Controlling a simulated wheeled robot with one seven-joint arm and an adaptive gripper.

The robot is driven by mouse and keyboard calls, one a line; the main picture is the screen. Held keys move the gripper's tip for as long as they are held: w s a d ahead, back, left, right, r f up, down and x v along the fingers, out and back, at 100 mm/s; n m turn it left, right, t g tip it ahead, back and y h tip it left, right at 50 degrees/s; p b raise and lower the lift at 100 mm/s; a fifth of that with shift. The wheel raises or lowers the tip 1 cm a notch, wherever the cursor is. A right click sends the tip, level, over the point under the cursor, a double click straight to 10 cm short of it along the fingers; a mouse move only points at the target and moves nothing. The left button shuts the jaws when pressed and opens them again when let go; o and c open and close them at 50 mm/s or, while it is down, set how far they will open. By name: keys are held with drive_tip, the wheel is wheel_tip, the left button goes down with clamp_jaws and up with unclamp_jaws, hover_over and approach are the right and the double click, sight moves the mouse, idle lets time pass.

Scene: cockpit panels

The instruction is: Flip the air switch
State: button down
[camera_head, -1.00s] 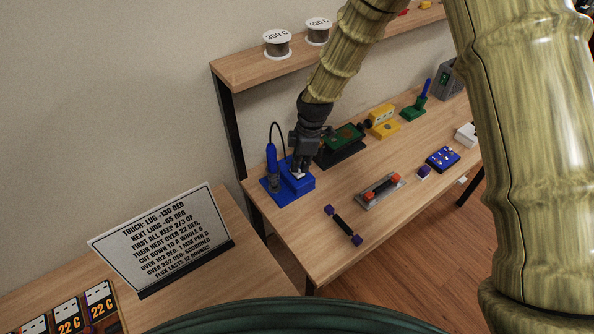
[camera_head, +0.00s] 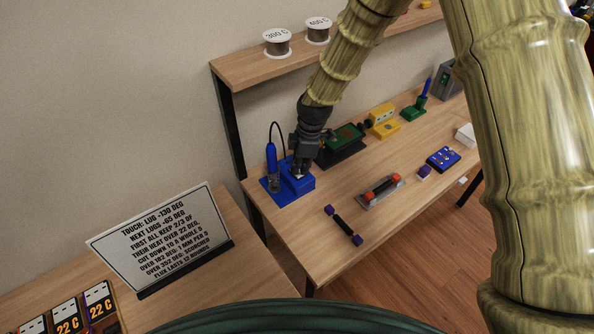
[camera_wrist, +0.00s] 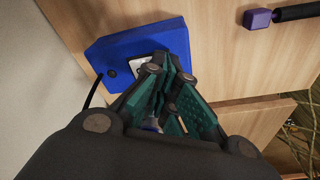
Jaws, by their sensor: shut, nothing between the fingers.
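A blue station box (camera_head: 301,187) stands at the left end of the workbench. In the wrist view the blue box (camera_wrist: 120,45) has a small white plate (camera_wrist: 137,68) and a dark round spot on top. My gripper (camera_head: 298,174) points down over the top of the box. In the wrist view my gripper (camera_wrist: 172,62) has its fingers together with nothing between them, the tips at the edge of the white plate. The fingers hide part of the plate, and I cannot tell whether they touch it. No label reading air switch is visible.
A blue-handled iron (camera_head: 271,160) with a black cable stands left of the box. A green board (camera_head: 344,137) on a dark stand is close to its right. A purple-ended bar (camera_head: 343,226) lies in front. A text sign (camera_head: 163,240) stands on the nearer table. A shelf (camera_head: 290,62) overhangs behind.

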drive_tip(key=shift+f, duration=0.25)
idle(0.3)
drive_tip(key=shift+r+p, duration=2.1)
drive_tip(key=shift+r, duration=1.4)
